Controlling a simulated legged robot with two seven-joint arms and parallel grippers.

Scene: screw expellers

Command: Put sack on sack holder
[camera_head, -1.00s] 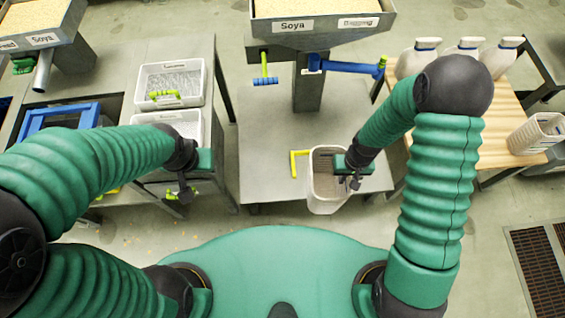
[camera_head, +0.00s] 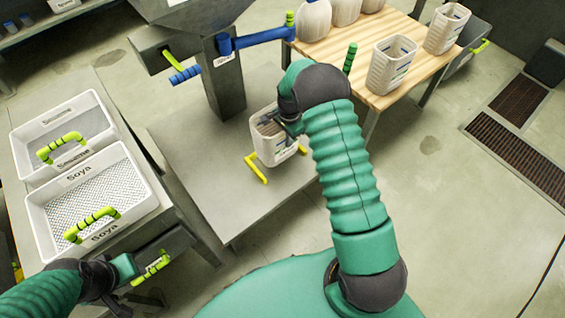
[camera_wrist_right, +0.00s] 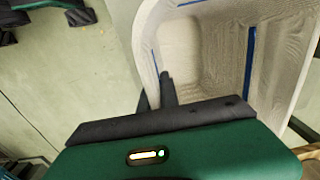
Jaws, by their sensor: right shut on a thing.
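A white, open-topped sack (camera_head: 272,148) is above the grey platform, upright or nearly so. My right gripper (camera_head: 287,123) is shut on its rim. In the right wrist view the fingers (camera_wrist_right: 157,92) pinch the wall of the sack (camera_wrist_right: 205,45), which shows blue stripes. A yellow angled bracket (camera_head: 256,170) on the platform, perhaps the sack holder, shows right beside the sack's lower front left. I cannot tell whether the sack touches it or rests on the platform. My left gripper (camera_head: 117,290) is at the lower left, near the tray table; its jaws are too unclear to read.
A hopper (camera_head: 190,14) on a grey post stands behind, with a blue crank (camera_head: 255,40). Two white sieve trays (camera_head: 125,213) with yellow handles are at left.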

